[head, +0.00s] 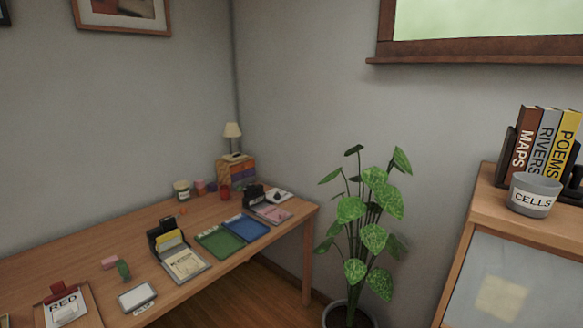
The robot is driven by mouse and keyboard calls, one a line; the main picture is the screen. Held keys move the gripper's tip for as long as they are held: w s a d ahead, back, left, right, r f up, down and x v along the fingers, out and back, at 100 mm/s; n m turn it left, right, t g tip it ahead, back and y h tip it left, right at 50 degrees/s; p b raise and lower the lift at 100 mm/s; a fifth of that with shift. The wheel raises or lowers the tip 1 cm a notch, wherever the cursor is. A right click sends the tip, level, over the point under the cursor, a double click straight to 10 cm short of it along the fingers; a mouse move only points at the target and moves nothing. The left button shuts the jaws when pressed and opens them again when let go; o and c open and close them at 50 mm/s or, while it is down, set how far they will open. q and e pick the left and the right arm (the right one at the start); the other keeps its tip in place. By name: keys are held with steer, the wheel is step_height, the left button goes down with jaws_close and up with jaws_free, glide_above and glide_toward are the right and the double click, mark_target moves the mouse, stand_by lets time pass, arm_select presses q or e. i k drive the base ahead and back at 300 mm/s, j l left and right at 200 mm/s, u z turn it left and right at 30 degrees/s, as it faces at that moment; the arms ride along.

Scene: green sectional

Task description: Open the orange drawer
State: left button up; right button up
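A small wooden drawer unit (222,169) stands at the far back corner of the long desk, with a lamp on top. It has several small coloured fronts, with orange and purple tones among them. They are too small to tell exactly which front is the orange drawer or to make out handles. No drawer is visibly pulled out. Neither of my grippers is in view.
The wooden desk (205,280) holds trays, a red cup (224,192), a white pot (182,190) and a clipboard (68,307). A leafy plant (373,210) stands right of the desk. A cabinet (540,229) with books and a bowl is at right.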

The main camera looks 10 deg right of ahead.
mark_target(239, 166)
steer(key=i+z, duration=0.4)
steer(key=i, duration=1.15)
steer(key=j, duration=0.05)
